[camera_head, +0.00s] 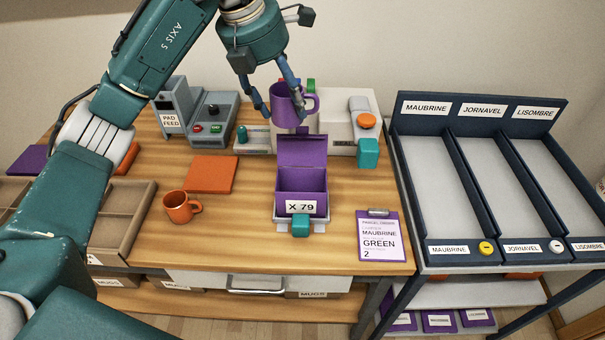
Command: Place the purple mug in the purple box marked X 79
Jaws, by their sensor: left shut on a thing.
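The purple mug (285,108) is held upright in the air by my left gripper (283,100), which is shut on it. The mug's handle points right. The purple box (302,184) marked X 79 stands on the wooden table below the mug and slightly to its right. Its lid is raised at the back and its front opening faces up. The box's inside looks empty from here. The mug appears above and behind the raised lid. My right gripper is not in view.
An orange mug (181,207) and a flat orange square (211,174) lie left of the box. A pad feed machine (176,108) and a pale machine (345,128) stand behind. A clipboard (379,236) lies at right. A labelled three-lane rack (490,180) stands farther right.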

